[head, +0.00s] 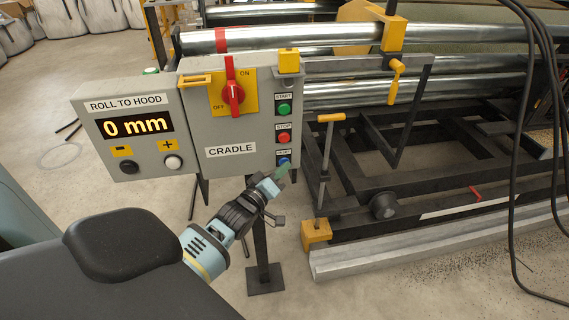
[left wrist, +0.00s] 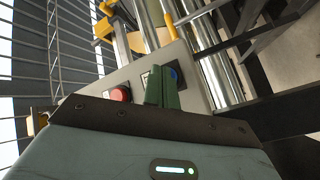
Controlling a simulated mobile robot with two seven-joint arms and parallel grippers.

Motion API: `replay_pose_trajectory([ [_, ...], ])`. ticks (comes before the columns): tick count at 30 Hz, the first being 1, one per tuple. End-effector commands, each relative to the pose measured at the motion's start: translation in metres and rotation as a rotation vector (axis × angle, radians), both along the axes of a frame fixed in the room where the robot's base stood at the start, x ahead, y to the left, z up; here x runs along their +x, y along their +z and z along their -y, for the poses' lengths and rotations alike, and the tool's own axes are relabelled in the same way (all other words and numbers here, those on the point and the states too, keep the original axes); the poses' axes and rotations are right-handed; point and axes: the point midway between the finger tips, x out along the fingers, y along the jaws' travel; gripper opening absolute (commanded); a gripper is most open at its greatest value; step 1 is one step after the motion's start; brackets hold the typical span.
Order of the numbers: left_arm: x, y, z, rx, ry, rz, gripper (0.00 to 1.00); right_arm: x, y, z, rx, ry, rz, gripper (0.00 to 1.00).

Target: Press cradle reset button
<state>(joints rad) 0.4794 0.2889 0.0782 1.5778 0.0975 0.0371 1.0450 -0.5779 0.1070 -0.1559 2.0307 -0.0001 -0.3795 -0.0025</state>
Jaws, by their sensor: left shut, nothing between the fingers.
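The blue reset button (head: 284,162) is the lowest in the column of buttons on the grey cradle control box (head: 198,130). Its label is partly legible. My left gripper (head: 282,171) is shut and empty, with its green fingertips just below and in front of the blue button. In the left wrist view the shut green fingers (left wrist: 161,87) point at the panel, and the blue button (left wrist: 175,76) shows right beside their tips. I cannot tell whether the tips touch it. My right gripper is not in view.
The red stop button (head: 283,138) and green start button (head: 284,108) sit above. A red rotary switch (head: 233,94) and a "0 mm" display box (head: 134,127) are to the left. Metal rollers (head: 290,38) and a dark frame stand behind and to the right.

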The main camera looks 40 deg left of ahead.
Motion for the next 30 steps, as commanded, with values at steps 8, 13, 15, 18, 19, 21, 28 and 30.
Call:
replay_pose_trajectory([
  [8,0.0,0.001,0.0,0.0,0.002,0.001,0.0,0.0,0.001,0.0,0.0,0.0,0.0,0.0],
  [13,-0.004,0.002,0.004,-0.001,0.001,0.001,0.0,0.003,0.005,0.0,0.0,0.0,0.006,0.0],
  [15,-0.006,0.002,0.007,-0.002,0.001,0.002,0.0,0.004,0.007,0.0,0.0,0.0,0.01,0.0],
  [18,-0.009,0.002,0.01,-0.002,0.001,0.002,0.0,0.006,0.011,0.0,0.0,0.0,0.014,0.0],
  [19,-0.01,0.002,0.011,-0.001,0.001,0.002,0.0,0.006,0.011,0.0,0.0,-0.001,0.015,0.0],
  [21,-0.011,0.001,0.012,-0.001,0.001,0.001,0.0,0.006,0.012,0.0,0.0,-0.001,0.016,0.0],
  [28,-0.011,0.0,0.012,0.0,0.001,0.001,0.0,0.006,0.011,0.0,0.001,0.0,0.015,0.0],
  [30,-0.012,0.0,0.013,-0.001,0.001,0.001,0.0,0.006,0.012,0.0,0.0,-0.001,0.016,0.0],
])
